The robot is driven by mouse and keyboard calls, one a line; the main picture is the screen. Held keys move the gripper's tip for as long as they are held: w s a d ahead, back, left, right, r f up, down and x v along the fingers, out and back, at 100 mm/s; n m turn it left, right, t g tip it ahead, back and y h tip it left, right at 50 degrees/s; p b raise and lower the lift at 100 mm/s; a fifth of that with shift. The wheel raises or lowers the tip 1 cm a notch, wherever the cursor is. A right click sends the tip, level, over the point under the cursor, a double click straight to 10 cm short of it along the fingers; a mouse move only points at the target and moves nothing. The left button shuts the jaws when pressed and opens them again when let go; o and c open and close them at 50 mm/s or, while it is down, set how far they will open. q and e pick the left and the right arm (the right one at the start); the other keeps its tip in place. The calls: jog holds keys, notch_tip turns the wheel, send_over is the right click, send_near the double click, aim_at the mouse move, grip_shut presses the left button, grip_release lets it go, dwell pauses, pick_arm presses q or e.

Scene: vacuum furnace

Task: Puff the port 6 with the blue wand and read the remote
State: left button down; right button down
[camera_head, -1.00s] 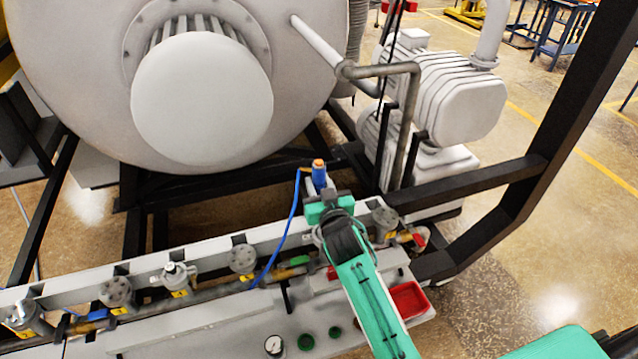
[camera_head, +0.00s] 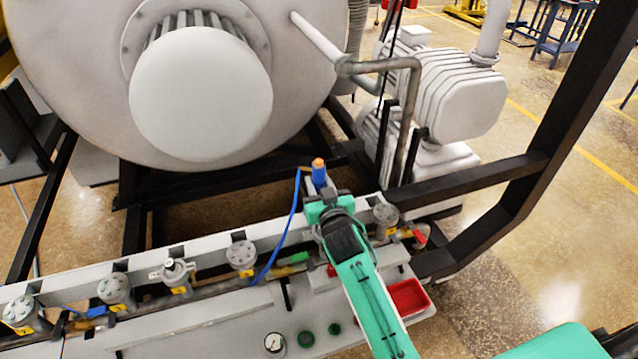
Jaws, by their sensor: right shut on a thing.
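My right gripper (camera_head: 322,196), at the end of the green arm, is shut on the blue wand (camera_head: 319,174). The wand stands up out of the gripper, with an orange top and a thin blue hose running down to the left. The gripper is above the grey rail, between two round ports. The port at the right end (camera_head: 386,216) is just right of the gripper. Another port (camera_head: 241,254) is to its left. The number tags are too small to read surely. I cannot make out the remote. My left gripper is not in view.
More ports (camera_head: 115,289) line the rail to the left, with pipes and yellow tags. A red tray (camera_head: 407,297) and a gauge (camera_head: 274,342) are on the panel in front. A black frame post (camera_head: 560,110) rises at right. The big furnace vessel (camera_head: 201,98) is behind.

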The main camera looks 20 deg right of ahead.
jog(key=c, duration=1)
grip_release()
jog(key=s+b, duration=0.4)
jog(key=s, duration=0.9)
jog(key=shift+s, duration=0.4)
jog(key=shift+a, duration=0.1)
